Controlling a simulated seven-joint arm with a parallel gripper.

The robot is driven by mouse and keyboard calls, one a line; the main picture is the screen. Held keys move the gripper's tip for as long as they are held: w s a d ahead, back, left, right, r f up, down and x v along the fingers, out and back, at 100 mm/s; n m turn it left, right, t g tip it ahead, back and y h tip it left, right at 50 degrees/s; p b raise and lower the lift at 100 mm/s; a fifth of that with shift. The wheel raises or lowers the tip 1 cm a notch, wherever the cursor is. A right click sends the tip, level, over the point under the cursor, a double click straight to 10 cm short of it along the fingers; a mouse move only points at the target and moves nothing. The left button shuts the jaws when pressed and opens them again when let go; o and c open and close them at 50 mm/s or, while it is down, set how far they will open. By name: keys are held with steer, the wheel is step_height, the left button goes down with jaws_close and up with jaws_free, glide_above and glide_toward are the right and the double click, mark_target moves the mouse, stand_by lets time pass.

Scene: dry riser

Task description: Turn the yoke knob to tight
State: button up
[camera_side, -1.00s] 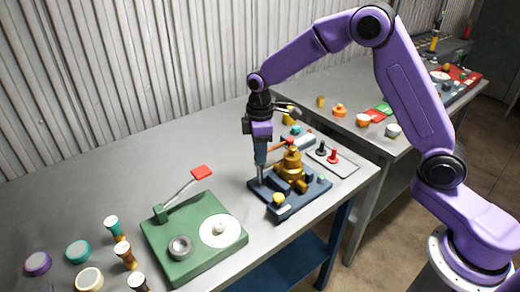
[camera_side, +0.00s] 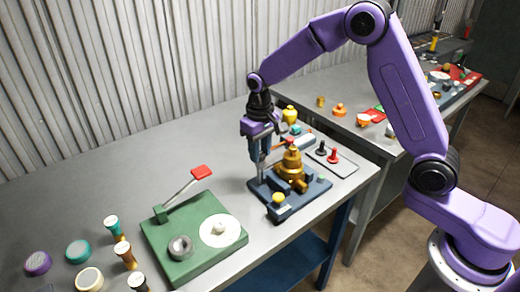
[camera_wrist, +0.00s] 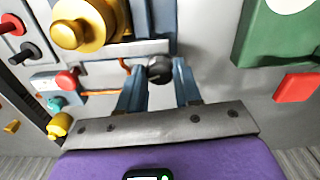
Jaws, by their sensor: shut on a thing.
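The yoke knob (camera_wrist: 160,68), dark and round, sits between the two blue fingers of my gripper (camera_wrist: 158,82) in the wrist view. My gripper is shut on it. In the side view my gripper (camera_side: 260,172) points down at the left side of the blue fixture (camera_side: 308,199), and its fingers hide the knob. A brass valve body (camera_side: 291,166) stands on this fixture, just right of my fingers; it also shows at the upper left of the wrist view (camera_wrist: 85,25). I cannot read any tight mark.
A green board (camera_side: 182,258) with a red-tipped lever (camera_side: 201,172) lies to the left. A grey tray (camera_side: 342,165) with red and black knobs is to the right. Yellow, teal and red pieces stand behind the fixture. Bare table lies between green board and fixture.

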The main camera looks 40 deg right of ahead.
steer(key=m, duration=0.4)
steer(key=shift+m, duration=0.4)
steer(key=shift+r, duration=0.1)
stand_by(0.3)
steer(key=o, duration=1)
steer(key=shift+o, duration=0.2)
step_height(320, 180, up, 17)
steer(key=shift+r, duration=0.2)
